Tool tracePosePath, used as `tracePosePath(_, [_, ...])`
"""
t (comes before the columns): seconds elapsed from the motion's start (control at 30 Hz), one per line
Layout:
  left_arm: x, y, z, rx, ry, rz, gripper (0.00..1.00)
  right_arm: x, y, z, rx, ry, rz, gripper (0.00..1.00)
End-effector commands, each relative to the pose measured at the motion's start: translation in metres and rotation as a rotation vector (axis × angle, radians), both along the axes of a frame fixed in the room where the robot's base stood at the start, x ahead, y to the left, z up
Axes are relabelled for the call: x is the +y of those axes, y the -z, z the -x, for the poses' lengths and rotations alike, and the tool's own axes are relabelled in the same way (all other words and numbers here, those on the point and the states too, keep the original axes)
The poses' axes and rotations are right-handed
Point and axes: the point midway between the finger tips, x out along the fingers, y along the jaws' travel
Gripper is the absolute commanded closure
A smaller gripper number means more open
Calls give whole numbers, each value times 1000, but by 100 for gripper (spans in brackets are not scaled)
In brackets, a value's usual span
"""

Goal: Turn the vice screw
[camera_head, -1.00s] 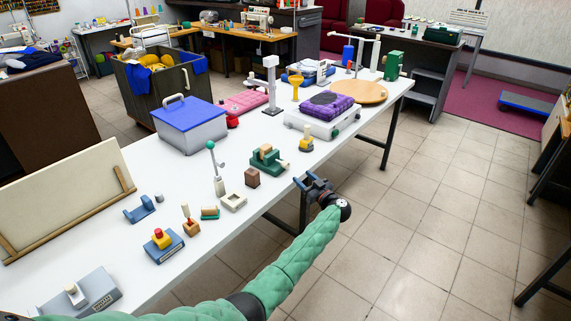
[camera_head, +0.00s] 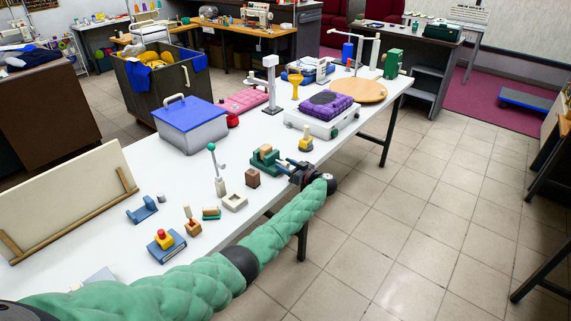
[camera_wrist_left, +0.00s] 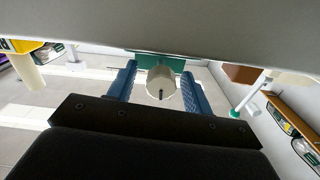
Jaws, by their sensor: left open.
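The green vice (camera_head: 263,161) stands on the white table near its front edge, with a tan block in its jaws. My left gripper (camera_head: 284,165) is at the right side of the vice, reaching in from over the table's front edge. In the left wrist view its two blue fingers (camera_wrist_left: 158,88) are open, one on each side of the pale round screw end (camera_wrist_left: 160,78). The green vice body (camera_wrist_left: 178,64) shows behind the screw end. I cannot tell whether the fingers touch it. My right gripper is not in view.
A yellow-based piece (camera_head: 306,142) and a white case (camera_head: 321,126) are behind and right.

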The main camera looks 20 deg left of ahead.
Motion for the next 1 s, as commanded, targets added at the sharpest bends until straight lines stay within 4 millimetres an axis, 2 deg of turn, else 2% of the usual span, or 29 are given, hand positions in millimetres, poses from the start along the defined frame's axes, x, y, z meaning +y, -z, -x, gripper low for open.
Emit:
tracePosePath(0.37, [4,1,-1,0,0,0,52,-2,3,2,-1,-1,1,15])
tracePosePath(0.5, [4,1,-1,0,0,0,79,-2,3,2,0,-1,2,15])
tracePosePath(0.6, [4,1,-1,0,0,0,94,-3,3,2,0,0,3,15])
tracePosePath(0.87, [2,1,-2,-28,2,14,94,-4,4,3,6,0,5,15])
tracePosePath(1.0, [1,1,-3,-70,3,31,94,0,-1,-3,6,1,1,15])
